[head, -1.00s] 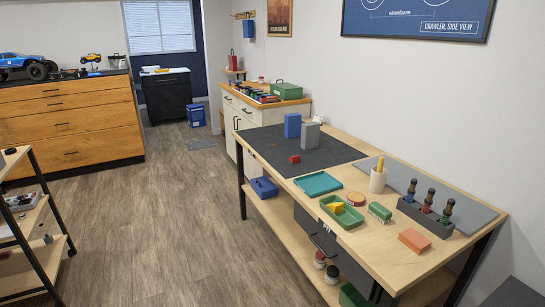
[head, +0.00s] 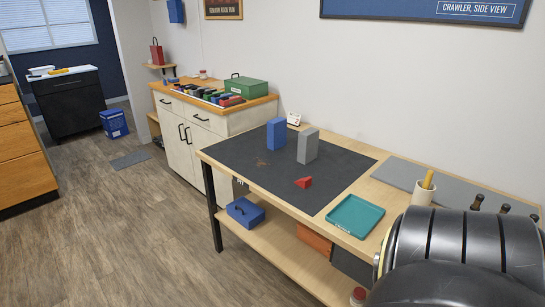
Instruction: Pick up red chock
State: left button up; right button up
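The red chock (head: 303,182) is a small red wedge. It lies on the dark grey mat (head: 250,175) on the wooden workbench, near the mat's front edge. A grey block (head: 308,146) and a blue block (head: 276,140) stand upright on the mat behind it, apart from it. Neither of my grippers is in view. A dark rounded part of my own body covers the lower right of the picture and hides the right part of the bench.
A teal tray (head: 355,216) lies right of the mat. A white holder (head: 423,191) stands behind it near a flat grey panel (head: 405,174). A blue box (head: 245,212) is on the lower shelf (head: 275,245).

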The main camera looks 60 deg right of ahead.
aim_at(307, 182)
jog(key=z, duration=0.55)
jog(key=i, duration=1.5)
jog(key=z, duration=1.15)
